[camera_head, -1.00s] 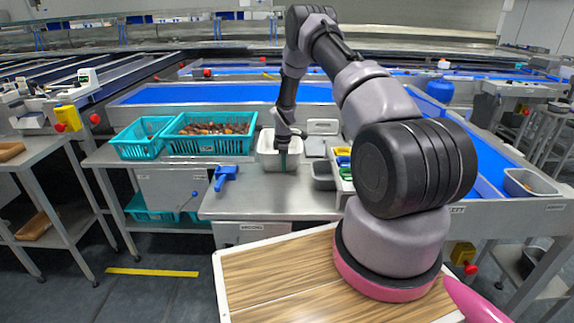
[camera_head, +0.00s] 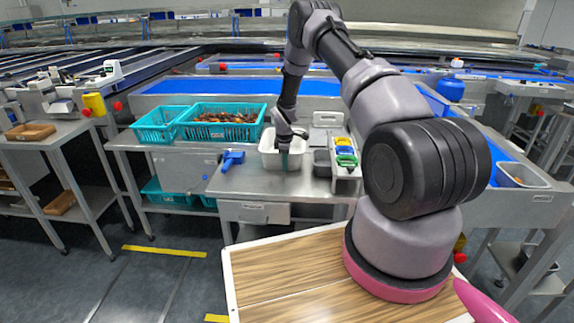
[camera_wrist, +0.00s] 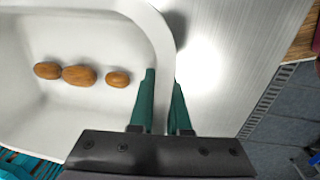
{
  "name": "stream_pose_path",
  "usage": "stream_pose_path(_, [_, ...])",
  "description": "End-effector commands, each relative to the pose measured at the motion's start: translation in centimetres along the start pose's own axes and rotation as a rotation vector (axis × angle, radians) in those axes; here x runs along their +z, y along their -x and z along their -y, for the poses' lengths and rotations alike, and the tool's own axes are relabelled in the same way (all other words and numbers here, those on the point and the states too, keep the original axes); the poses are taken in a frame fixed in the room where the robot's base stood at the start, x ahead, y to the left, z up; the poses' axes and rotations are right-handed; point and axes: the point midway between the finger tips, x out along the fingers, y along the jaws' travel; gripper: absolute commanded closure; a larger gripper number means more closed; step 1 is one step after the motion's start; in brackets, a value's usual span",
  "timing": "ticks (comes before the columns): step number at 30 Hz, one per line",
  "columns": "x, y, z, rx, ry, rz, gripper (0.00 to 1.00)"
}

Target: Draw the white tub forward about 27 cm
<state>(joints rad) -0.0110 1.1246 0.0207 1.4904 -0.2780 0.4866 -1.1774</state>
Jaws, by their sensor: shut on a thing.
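In the wrist view the tub (camera_wrist: 75,100) holds three brown dates (camera_wrist: 78,75). My gripper (camera_head: 284,165) reaches down to the tub's near side. The wrist view shows the green fingers of my gripper (camera_wrist: 162,105) on both sides of the tub's wall, shut on it, one inside and one outside. The tub looks level. The exact contact at the fingertips is partly hidden.
A blue tool (camera_head: 231,159) lies left of the tub. A grey container (camera_head: 322,168) and a rack with coloured items (camera_head: 345,172) stand close on the right. Teal crates (camera_head: 185,133) are behind left. Some bare table shows in front of the tub.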

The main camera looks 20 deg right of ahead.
Motion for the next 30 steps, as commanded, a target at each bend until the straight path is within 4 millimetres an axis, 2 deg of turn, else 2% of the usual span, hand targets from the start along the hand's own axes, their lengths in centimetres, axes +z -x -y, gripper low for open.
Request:
stream_pose_path(12, [-0.1, 0.0, 0.1, -0.001, -0.002, 0.0, 1.0])
stream_pose_path(13, [-0.1, 0.0, 0.1, -0.001, -0.002, 0.0, 0.77])
stream_pose_path(15, [-0.1, 0.0, 0.1, -0.001, -0.002, 0.0, 0.51])
stream_pose_path(25, [-0.1, 0.1, 0.1, 0.0, -0.002, 0.0, 0.5])
stream_pose_path(30, [-0.1, 1.9, -0.1, 0.003, -0.002, -0.001, 0.5])
